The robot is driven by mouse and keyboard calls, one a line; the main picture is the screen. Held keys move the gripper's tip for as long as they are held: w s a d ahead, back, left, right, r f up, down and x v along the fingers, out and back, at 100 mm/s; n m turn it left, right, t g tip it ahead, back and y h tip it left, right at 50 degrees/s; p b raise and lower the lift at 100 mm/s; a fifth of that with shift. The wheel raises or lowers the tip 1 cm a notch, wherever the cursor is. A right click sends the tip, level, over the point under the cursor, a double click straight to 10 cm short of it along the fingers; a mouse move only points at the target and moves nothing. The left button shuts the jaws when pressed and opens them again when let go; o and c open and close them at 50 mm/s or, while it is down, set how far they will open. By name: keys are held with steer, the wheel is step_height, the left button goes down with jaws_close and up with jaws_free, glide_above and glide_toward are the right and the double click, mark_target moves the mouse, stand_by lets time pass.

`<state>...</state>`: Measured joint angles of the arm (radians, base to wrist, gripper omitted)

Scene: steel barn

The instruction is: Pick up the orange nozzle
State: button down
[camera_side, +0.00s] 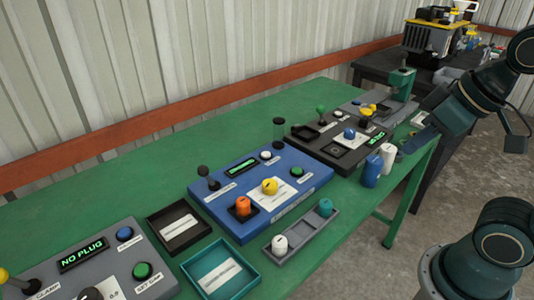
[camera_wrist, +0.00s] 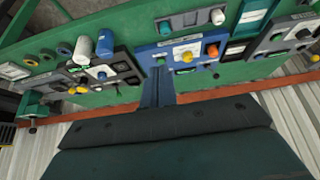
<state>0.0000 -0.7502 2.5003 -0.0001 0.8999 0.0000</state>
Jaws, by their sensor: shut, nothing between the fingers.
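The orange nozzle (camera_side: 243,205) stands upright on the front left part of a blue panel (camera_side: 228,220), beside a yellow nozzle (camera_side: 270,186). In the wrist view the orange nozzle (camera_wrist: 212,50) is small, on the blue panel to the right of my fingers. My gripper (camera_side: 408,146) is at the right edge of the green table in the side view, well away from the orange nozzle. In the wrist view my gripper (camera_wrist: 158,71) is shut and empty, its fingers overlapping part of the blue panel.
A grey tray (camera_side: 303,231) with a white and a teal nozzle lies in front of the panel. A white cylinder (camera_side: 388,158) and a blue cylinder (camera_side: 372,170) stand near my gripper. A black panel (camera_side: 312,141) lies behind. The table's back left is clear.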

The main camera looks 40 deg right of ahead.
steer(key=c, duration=2.1)
jaws_free()
steer(key=o, duration=1.1)
steer(key=shift+o, duration=0.2)
